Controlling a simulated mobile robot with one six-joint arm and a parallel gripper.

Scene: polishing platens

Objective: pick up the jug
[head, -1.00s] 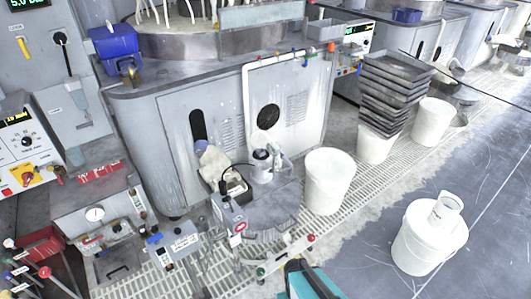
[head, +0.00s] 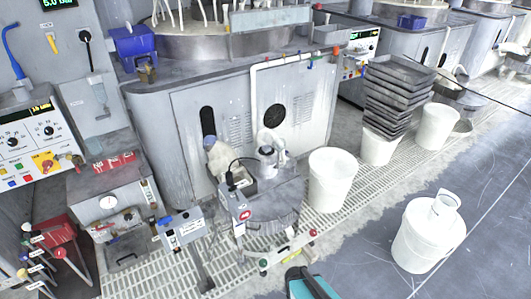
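A white jug (head: 446,204) with an open top stands on the lid of a white bucket (head: 415,248), on the dark floor at the right in the head view. It looks slightly tilted, and its handle cannot be made out. A teal and black part, probably of my own arm, shows at the bottom edge, well to the left of the bucket. My gripper's fingers are not in view, and nothing touches the jug.
Open white buckets (head: 332,185) stand on the pale floor grating, one under a stack of grey trays (head: 392,95). A small grey cart (head: 262,205) stands by the polishing machine (head: 190,130). The dark floor around the lidded bucket is clear.

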